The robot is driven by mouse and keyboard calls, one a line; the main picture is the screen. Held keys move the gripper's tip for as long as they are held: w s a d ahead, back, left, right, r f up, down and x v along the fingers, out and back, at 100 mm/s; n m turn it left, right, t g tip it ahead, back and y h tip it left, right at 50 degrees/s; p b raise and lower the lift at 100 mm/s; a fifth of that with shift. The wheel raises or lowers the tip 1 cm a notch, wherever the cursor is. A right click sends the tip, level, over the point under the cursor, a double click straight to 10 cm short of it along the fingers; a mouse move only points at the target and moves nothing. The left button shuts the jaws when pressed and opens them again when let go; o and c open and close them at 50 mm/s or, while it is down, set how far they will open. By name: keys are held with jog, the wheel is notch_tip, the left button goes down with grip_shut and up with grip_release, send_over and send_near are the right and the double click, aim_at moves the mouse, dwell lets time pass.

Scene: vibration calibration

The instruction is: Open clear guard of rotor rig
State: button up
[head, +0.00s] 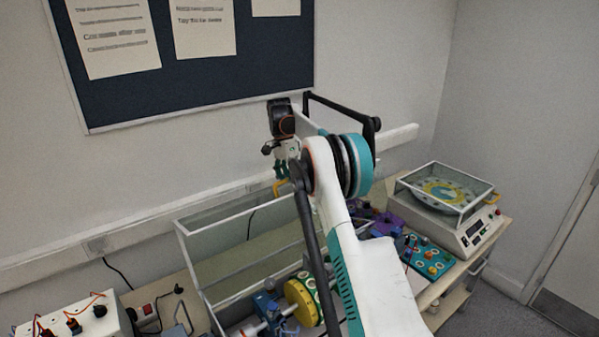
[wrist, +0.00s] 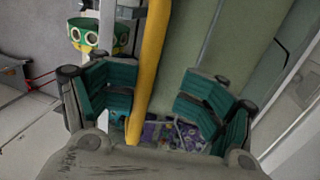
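The clear guard of the rotor rig (head: 222,217) is a see-through, pale-framed box at the lower middle of the head view. My arm covers its right side, and I cannot tell exactly how its lid stands. A yellow handle bar (head: 279,187) shows at the fingers of my gripper (head: 284,165), high by the guard's upper edge. In the wrist view, the yellow bar (wrist: 152,60) runs between the spread teal fingers of my gripper (wrist: 163,100), nearer the left finger. The fingers are open, with a gap to the right. The yellow and green rotor (head: 301,300) sits low, partly behind my arm.
A white device with a clear cover over a yellow-green disc (head: 445,205) stands at the right. A teal board (head: 428,258) and small parts lie before it. A white box with cables (head: 75,318) is at the lower left. A wall rail and noticeboard (head: 215,75) are behind.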

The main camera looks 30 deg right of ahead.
jog(key=o, duration=0.7)
jog(key=shift+w+a+f, duration=0.15)
jog(key=shift+w+f, duration=0.1)
jog(key=shift+w, duration=0.35)
jog(key=shift+w+a+f, duration=0.1)
jog(key=shift+w+f, duration=0.1)
jog(key=shift+w, duration=0.35)
jog(key=shift+s+a+r, duration=0.2)
jog(key=shift+s+r, duration=0.8)
jog(key=shift+r, duration=0.05)
jog(key=c, duration=0.6)
jog(key=shift+s+r, duration=0.1)
jog(key=shift+r, duration=0.05)
jog(key=shift+c, duration=1.4)
jog(key=shift+s+d+r, duration=0.1)
jog(key=shift+c, duration=0.5)
jog(key=shift+d, duration=0.2)
